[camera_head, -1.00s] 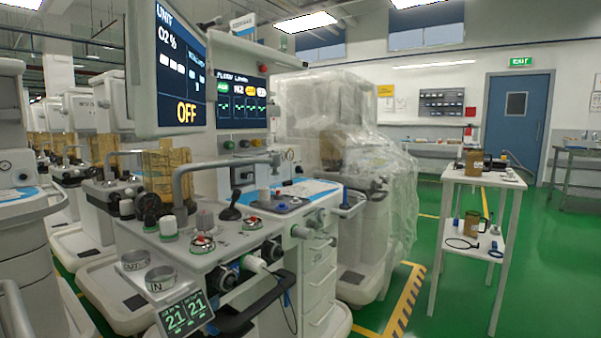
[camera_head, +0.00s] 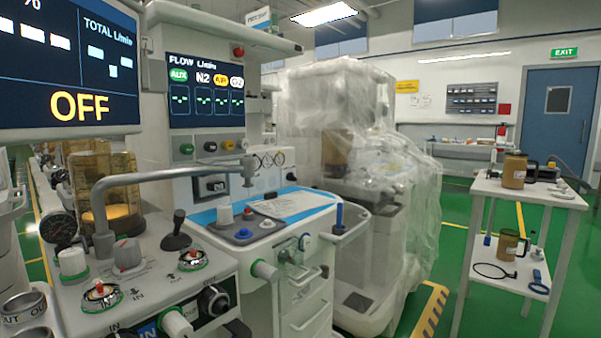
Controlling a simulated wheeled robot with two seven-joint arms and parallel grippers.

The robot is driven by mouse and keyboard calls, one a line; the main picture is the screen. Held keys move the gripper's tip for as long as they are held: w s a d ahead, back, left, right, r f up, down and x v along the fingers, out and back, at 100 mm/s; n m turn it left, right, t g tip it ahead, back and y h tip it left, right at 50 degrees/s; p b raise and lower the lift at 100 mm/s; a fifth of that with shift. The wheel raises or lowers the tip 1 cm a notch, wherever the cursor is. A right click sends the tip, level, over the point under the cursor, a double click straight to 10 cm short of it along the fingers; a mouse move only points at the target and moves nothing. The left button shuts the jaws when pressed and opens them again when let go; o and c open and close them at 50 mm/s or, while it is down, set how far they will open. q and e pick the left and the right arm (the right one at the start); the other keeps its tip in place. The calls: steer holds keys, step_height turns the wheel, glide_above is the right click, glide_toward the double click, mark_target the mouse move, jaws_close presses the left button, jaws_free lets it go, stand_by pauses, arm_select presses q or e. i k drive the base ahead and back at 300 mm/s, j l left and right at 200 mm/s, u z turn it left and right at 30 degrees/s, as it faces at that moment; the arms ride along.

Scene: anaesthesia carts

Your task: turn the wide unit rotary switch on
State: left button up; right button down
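The wide anaesthesia unit fills the left and middle of the head view, with a white worktop (camera_head: 150,272) close in front of me. Its large screen (camera_head: 66,68) reads OFF in yellow. On the worktop stand a grey knob with a red mark (camera_head: 127,254), a white knob (camera_head: 73,262) and two red-and-white dials, one of them at the front (camera_head: 101,295). A black round knob (camera_head: 213,300) sits on the front face, beside a white one (camera_head: 176,322). I cannot tell for certain which is the rotary switch. Neither gripper is in view.
A grey bent pipe (camera_head: 165,172) arches over the worktop. A drawer section (camera_head: 305,300) stands to its right, then a plastic-wrapped machine (camera_head: 385,190). A white side table (camera_head: 525,190) holds brown jugs. Green floor is open between the wrapped machine and the table.

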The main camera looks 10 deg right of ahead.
mark_target(290, 177)
steer(key=i+l, duration=0.25)
steer(key=i+l+u, duration=0.1)
steer(key=l, duration=0.35)
steer(key=i+l, duration=0.55)
steer(key=l, duration=0.2)
steer(key=i+l+u, duration=0.1)
steer(key=i+l, duration=0.35)
steer(key=l, duration=0.3)
steer(key=i+l+u, duration=0.1)
steer(key=l, duration=0.25)
steer(key=i+l, duration=0.3)
steer(key=l+u, duration=0.05)
steer(key=l, duration=0.05)
